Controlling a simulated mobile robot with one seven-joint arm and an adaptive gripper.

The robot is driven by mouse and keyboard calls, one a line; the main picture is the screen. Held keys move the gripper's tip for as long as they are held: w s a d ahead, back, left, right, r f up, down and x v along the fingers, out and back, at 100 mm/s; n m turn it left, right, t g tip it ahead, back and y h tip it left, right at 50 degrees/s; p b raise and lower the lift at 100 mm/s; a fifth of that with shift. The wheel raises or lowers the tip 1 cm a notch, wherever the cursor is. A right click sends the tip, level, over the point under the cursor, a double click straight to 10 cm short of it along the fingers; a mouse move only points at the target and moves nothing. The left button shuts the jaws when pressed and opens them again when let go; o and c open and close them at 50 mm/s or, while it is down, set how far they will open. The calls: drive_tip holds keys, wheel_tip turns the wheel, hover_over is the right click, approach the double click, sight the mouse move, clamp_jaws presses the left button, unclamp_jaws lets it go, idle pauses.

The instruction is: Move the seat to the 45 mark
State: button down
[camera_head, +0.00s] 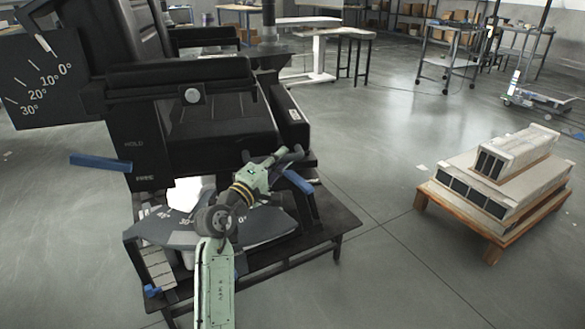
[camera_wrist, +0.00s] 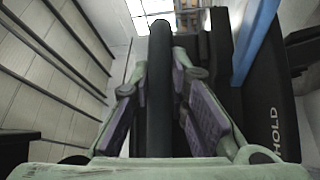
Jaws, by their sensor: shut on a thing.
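The black seat (camera_head: 215,125) stands on a column above a low dark table. Below it is a grey curved plate (camera_head: 230,233) with printed marks; a 30 is readable, and I cannot make out a 45 there. My gripper (camera_head: 284,158) is at the seat's right side, by a dark bar. In the wrist view my gripper (camera_wrist: 160,105) has its purple-padded fingers on both sides of an upright black bar (camera_wrist: 160,60) and is shut on it. My arm covers part of the plate and its marks.
A blue lever (camera_head: 100,162) sticks out at the left by HOLD and FREE labels. Another blue lever (camera_head: 298,181) is just right of my gripper; a blue bar (camera_wrist: 255,40) shows in the wrist view. A low wooden pallet (camera_head: 480,222) with pale boxes stands right. Floor between is clear.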

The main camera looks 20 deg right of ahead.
drive_tip(key=s+a+m+g+h+b, duration=0.1)
drive_tip(key=a+m+g+h+b, duration=0.2)
drive_tip(key=a+g, duration=0.6)
drive_tip(key=shift+a+m+h+b, duration=0.4)
drive_tip(key=shift+a+m, duration=1)
drive_tip(key=shift+a, duration=2.6)
drive_tip(key=shift+s, duration=0.1)
drive_tip(key=shift+a, duration=0.15)
drive_tip(key=c, duration=1.7)
unclamp_jaws()
drive_tip(key=shift+a, duration=0.15)
drive_tip(key=shift+o, duration=0.8)
drive_tip(key=shift+d, duration=0.2)
drive_tip(key=s+a+f, duration=0.1)
drive_tip(key=a, duration=1.1)
drive_tip(key=shift+s+f, duration=0.25)
drive_tip(key=shift+f, duration=0.05)
